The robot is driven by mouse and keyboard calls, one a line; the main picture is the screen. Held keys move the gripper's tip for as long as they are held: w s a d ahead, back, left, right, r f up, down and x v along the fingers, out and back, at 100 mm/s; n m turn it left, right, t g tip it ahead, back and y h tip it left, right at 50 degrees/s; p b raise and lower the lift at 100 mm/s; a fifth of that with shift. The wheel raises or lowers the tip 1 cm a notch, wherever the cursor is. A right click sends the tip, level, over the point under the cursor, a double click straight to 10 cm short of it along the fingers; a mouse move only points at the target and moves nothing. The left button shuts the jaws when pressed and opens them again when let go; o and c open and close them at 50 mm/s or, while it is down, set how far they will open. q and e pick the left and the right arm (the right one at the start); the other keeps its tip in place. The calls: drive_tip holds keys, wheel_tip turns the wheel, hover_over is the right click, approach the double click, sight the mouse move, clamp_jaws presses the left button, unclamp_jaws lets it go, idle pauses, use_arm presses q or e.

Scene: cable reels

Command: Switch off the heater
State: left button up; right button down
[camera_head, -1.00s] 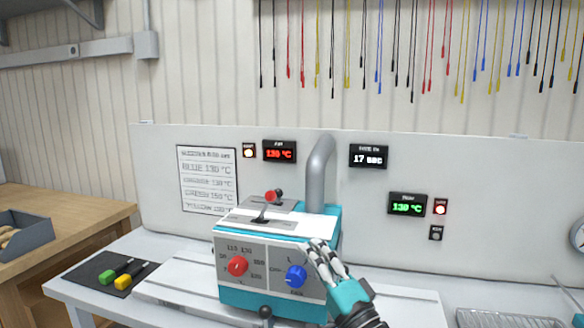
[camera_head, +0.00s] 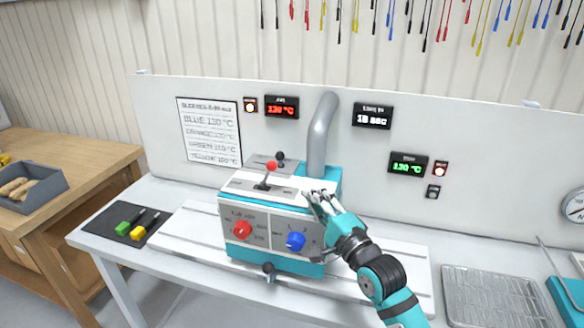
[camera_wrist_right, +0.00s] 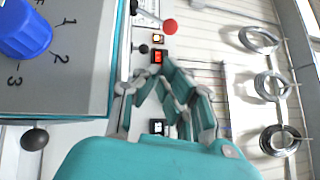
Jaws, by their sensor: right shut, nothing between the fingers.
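The heater (camera_head: 275,258) is a teal and white box on the bench, with a red temperature knob (camera_head: 242,230) and a blue numbered knob (camera_head: 295,241) on its grey front. A red-tipped lever (camera_head: 270,167) and a black-tipped one (camera_head: 280,155) stand on top; a black ball handle (camera_head: 268,268) is low at the front. My right gripper (camera_head: 314,197) is shut and empty at the heater's upper right front edge, above and right of the blue knob; contact is unclear. The wrist view shows the blue knob (camera_wrist_right: 25,30) at upper left. My left gripper is out of view.
The back panel has a red 130 °C display (camera_head: 282,107), an 18 sec timer (camera_head: 373,116), a green 130 °C display (camera_head: 408,164) and a lit red lamp (camera_head: 440,169). A grey pipe (camera_head: 320,135) rises behind the heater. A wire rack (camera_head: 492,298) lies right.

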sight(267, 175)
drive_tip(key=shift+w+a+r+p, duration=0.2)
drive_tip(key=shift+w+a+p, duration=0.1)
drive_tip(key=shift+w, duration=0.2)
drive_tip(key=p+x, duration=0.2)
drive_tip(key=x, duration=0.5)
drive_tip(key=shift+x, duration=0.95)
drive_tip(key=shift+f, duration=0.1)
